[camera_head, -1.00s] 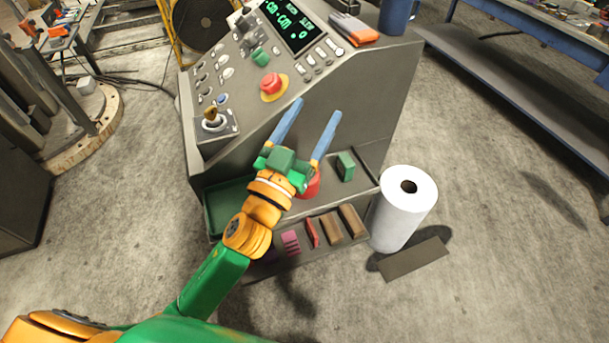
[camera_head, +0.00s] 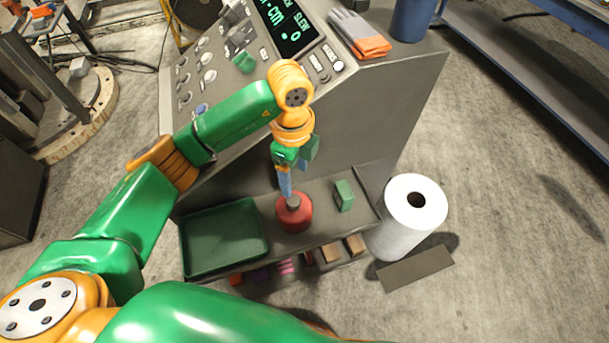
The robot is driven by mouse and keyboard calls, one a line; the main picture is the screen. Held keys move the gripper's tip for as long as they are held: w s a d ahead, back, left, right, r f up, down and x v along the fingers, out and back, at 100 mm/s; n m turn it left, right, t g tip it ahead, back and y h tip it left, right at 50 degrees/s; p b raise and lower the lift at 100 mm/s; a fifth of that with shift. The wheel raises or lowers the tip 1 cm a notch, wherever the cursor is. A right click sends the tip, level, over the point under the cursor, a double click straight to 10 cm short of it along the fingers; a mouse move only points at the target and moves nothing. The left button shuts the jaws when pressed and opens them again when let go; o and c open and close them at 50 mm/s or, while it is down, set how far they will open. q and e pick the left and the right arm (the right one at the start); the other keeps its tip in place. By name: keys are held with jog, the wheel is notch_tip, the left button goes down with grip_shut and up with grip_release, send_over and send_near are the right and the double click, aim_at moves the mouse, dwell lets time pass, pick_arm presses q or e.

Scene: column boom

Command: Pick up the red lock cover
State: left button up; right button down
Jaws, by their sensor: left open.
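The red lock cover (camera_head: 293,216), a round red piece with a small grey top, stands on the shelf of the grey control console. My left gripper (camera_head: 287,187) points down right above it, its blue fingers close to the grey top. The fingers overlap in this view, but the gripper is open. Whether a finger touches the cover, I cannot tell. My right gripper is out of view.
A green tray (camera_head: 222,263) lies left of the cover and a green block (camera_head: 344,195) to its right. A paper roll (camera_head: 408,225) stands on the floor at right. Gloves (camera_head: 360,36) and a blue mug (camera_head: 411,18) are on the console top.

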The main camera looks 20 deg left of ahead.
aim_at(293, 198)
pick_arm(q)
jog(key=shift+w+a+f, duration=0.1)
jog(key=shift+w+f, duration=0.3)
jog(key=shift+w, duration=0.1)
jog(key=s+f+p, duration=0.1)
jog(key=s, duration=0.1)
jog(key=s+f+p, duration=0.1)
jog(key=s+f, duration=0.1)
jog(key=shift+a+p, duration=0.1)
jog(key=shift+p, duration=0.3)
jog(key=shift+s+f, duration=0.25)
jog(key=shift+f, duration=0.35)
jog(key=shift+w+f, duration=0.6)
jog(key=shift+f, duration=0.05)
jog(key=shift+w+f, duration=0.1)
jog(key=shift+w, duration=0.2)
jog(key=c, duration=0.3)
jog(key=shift+s+r, duration=0.2)
jog(key=shift+s, duration=0.1)
grip_shut()
jog(key=shift+w, duration=0.1)
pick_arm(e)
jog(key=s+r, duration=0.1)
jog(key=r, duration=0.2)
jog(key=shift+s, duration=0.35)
pick_arm(q)
jog(key=shift+w+f, duration=0.1)
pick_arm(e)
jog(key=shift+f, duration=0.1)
